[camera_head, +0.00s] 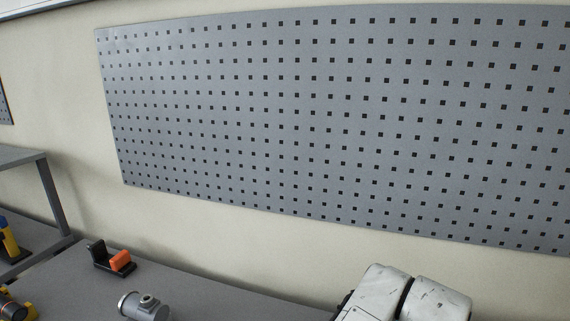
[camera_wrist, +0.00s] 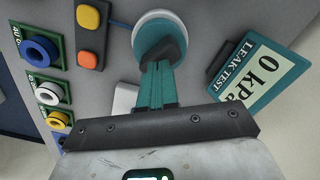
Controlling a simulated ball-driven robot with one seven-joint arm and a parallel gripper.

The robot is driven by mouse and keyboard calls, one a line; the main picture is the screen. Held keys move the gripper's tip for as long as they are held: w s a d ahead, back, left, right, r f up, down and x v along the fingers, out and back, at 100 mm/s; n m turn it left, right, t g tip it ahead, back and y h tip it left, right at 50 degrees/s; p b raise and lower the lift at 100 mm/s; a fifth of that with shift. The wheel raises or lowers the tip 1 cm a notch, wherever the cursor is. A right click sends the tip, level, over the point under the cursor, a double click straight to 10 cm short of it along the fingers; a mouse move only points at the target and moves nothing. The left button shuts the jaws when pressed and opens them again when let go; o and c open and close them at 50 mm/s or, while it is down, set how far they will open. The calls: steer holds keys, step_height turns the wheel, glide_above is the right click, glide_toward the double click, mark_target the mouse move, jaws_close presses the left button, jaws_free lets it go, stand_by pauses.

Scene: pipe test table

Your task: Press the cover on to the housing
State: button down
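In the wrist view my gripper (camera_wrist: 165,56) has two teal fingers drawn together side by side, with dark tips. The tips lie over a round teal disc with a pale rim (camera_wrist: 146,21), which may be the cover or the housing's end. I cannot tell whether the tips touch it, and they hide its lower part. In the head view a grey cylindrical fitting (camera_head: 145,308) with a metal port on top lies at the bottom edge, partly cut off; it may be the housing. My gripper is not in the head view.
A leak tester display (camera_wrist: 262,75) reads 0 kPa, right of the fingers. A button box (camera_wrist: 91,36) and several coloured ring connectors (camera_wrist: 42,52) sit at left. In the head view a black and orange holder (camera_head: 112,258) stands on the grey table (camera_head: 210,291) before a pegboard (camera_head: 330,120).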

steer(key=shift+r+p, duration=2.25)
steer(key=shift+r, duration=0.75)
